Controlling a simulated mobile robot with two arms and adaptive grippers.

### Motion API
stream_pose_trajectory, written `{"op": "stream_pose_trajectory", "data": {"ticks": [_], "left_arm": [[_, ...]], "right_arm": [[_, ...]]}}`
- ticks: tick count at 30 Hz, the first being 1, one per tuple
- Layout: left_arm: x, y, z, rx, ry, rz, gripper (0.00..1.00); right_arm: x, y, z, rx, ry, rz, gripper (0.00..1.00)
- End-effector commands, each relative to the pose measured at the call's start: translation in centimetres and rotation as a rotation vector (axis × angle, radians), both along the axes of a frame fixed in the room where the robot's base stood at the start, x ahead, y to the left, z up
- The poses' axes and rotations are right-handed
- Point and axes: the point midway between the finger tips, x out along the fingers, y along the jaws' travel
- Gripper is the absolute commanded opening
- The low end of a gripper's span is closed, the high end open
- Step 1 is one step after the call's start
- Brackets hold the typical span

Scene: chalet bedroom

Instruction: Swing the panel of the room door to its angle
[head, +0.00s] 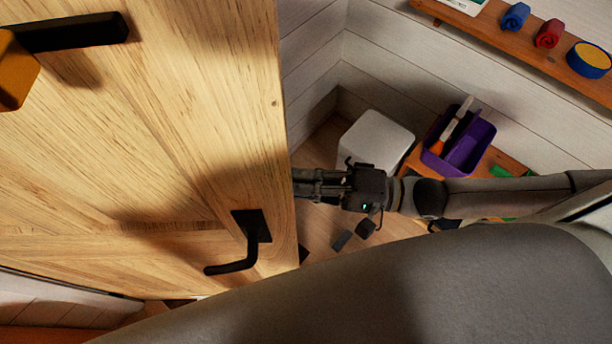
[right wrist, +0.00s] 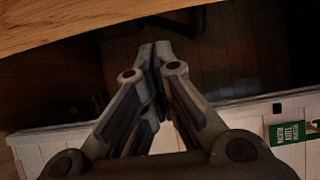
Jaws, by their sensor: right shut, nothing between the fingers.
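The room door's panel (head: 150,140) is pale wood and fills the left of the head view. A black lever handle (head: 252,228) sits near its right edge. In the right wrist view a wooden edge (right wrist: 100,18), likely the panel's, crosses the upper left. My right gripper (head: 298,183) reaches in from the right, its fingertips at the panel's right edge, above the handle in the picture. I cannot tell whether they touch the panel or pass behind it. Its fingers (right wrist: 155,58) are shut together and empty. My left gripper is not in view.
A black bar (head: 70,32) and an orange block (head: 14,75) show at the upper left. Beyond my right arm are a white box (head: 376,138) and a purple caddy (head: 468,150). A wall shelf (head: 520,45) holds rolled cloths and a round tin. Small dark pieces (head: 343,240) lie on the floor.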

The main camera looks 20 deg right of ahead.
Motion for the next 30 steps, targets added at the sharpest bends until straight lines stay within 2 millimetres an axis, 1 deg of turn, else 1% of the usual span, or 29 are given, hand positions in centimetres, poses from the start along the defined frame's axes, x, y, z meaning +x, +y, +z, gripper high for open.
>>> {"op": "stream_pose_trajectory", "data": {"ticks": [5, 10, 14, 17, 27, 30], "left_arm": [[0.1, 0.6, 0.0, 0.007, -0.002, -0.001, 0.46], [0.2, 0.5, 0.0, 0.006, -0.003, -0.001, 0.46], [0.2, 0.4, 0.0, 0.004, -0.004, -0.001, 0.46], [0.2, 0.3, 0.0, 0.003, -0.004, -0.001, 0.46], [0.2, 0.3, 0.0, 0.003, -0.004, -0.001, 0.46], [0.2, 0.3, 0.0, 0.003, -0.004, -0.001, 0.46]], "right_arm": [[0.0, 0.0, 0.0, 0.000, 0.000, 0.000, 0.00], [0.0, -0.1, 0.0, -0.001, 0.000, 0.000, 0.00], [-0.4, -0.9, -0.2, -0.004, 0.003, -0.001, 0.00], [-1.0, -2.2, -0.2, -0.006, 0.004, -0.001, 0.00], [-3.9, -8.2, -0.2, -0.006, 0.006, 0.000, 0.00], [-4.5, -9.5, -0.3, -0.004, 0.005, -0.001, 0.00]]}}
